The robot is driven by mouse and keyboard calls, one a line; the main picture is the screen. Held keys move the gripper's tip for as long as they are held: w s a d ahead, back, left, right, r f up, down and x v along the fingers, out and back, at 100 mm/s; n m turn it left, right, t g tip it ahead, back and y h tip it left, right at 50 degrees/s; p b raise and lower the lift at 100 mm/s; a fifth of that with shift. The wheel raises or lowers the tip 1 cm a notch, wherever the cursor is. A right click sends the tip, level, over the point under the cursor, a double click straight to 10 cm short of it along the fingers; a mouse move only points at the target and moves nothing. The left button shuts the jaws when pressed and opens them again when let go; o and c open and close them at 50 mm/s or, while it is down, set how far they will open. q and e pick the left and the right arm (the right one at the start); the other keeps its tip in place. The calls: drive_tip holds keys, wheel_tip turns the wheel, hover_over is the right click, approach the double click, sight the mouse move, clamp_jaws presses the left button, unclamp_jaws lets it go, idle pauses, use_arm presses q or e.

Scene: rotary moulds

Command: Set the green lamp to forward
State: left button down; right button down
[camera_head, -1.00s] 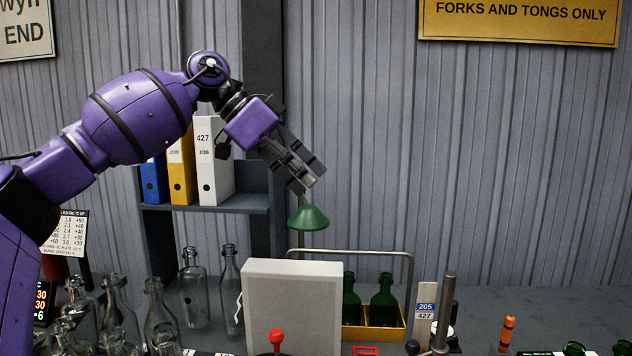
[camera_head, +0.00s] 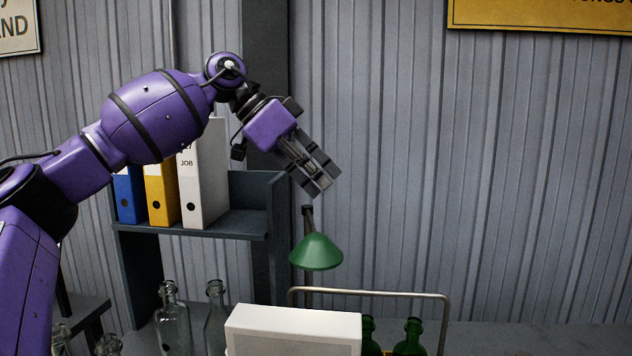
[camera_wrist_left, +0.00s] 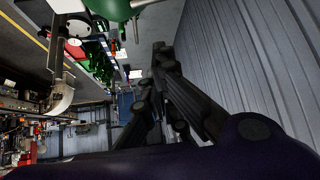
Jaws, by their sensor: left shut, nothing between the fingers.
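The green lamp (camera_head: 316,252) has a cone-shaped shade on a dark upright stem and stands below and close to my left gripper in the head view. Part of its green shade also shows at the top of the left wrist view (camera_wrist_left: 112,8). My left gripper (camera_head: 325,184) is shut and empty, pointing down and to the right, just above the top of the lamp's stem. A small gap seems to lie between the fingertips and the stem. The lamp's base is hidden or out of view. My right gripper is not in view.
A white box-like panel (camera_head: 292,322) stands below the lamp. A wire carrier handle (camera_head: 449,320) and green bottles (camera_head: 412,338) are to its right. Clear bottles (camera_head: 172,320) stand at lower left. A shelf (camera_head: 222,224) with binders (camera_head: 205,180) is behind my arm. The corrugated wall is close behind.

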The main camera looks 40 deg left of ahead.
sight(312, 224)
use_arm(q)
drive_tip(key=f, duration=0.4)
drive_tip(key=w+d+f+p, duration=0.1)
drive_tip(key=f, duration=0.1)
drive_tip(key=shift+f, duration=0.15)
drive_tip(key=shift+w+a+f, duration=0.1)
drive_tip(key=shift+w+f, duration=0.05)
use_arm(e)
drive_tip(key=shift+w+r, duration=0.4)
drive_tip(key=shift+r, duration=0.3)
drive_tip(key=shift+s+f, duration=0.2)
